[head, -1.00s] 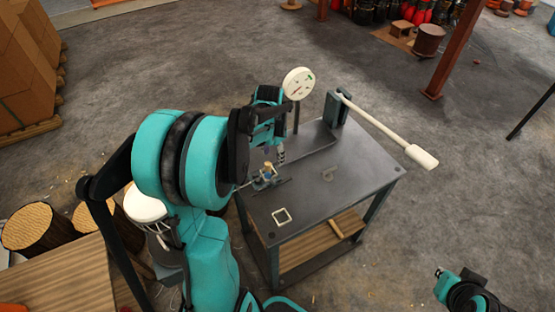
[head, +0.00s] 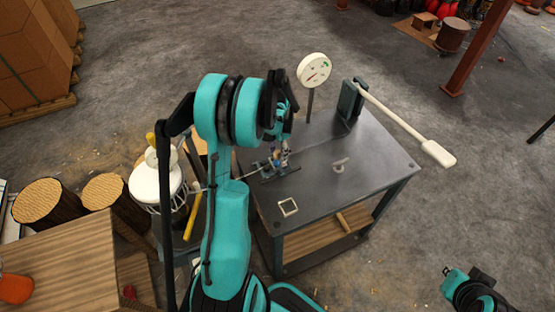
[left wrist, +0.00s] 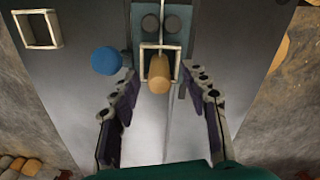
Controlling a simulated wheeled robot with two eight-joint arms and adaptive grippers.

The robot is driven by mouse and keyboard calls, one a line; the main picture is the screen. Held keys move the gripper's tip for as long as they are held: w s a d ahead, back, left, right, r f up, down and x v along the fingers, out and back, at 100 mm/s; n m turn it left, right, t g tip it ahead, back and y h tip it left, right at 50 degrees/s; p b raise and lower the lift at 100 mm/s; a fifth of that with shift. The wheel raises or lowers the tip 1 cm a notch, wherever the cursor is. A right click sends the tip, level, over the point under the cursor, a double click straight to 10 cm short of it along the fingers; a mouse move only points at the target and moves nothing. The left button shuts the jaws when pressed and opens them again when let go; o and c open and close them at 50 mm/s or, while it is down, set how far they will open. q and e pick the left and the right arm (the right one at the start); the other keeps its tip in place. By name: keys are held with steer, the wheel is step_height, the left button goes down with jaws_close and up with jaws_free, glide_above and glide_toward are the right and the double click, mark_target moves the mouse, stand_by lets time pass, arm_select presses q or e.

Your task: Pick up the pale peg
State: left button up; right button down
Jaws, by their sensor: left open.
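The pale peg (left wrist: 159,76) is a short tan cylinder seen nearly end-on in the left wrist view. It stands in or against a light square frame (left wrist: 145,47) on a grey fixture. A blue ball (left wrist: 106,60) sits just left of it. My left gripper (left wrist: 165,108) is open, one finger on each side below the peg, with nothing between the fingers. In the head view my left gripper (head: 283,142) hangs over the left part of the dark table and largely hides the peg. My right gripper (head: 458,278) is at the lower right, away from the table; its fingers are unclear.
The dark table (head: 375,160) carries a loose square frame (head: 288,207), a small pale bracket (head: 340,164), a round dial (head: 314,67) on a post, and a long white-handled lever (head: 400,118) reaching past the right edge. A drum (head: 150,187) and stumps stand left.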

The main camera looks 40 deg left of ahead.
arm_select(q)
steer(key=c, duration=1)
steer(key=shift+r, duration=0.1)
steer(key=shift+c, duration=0.2)
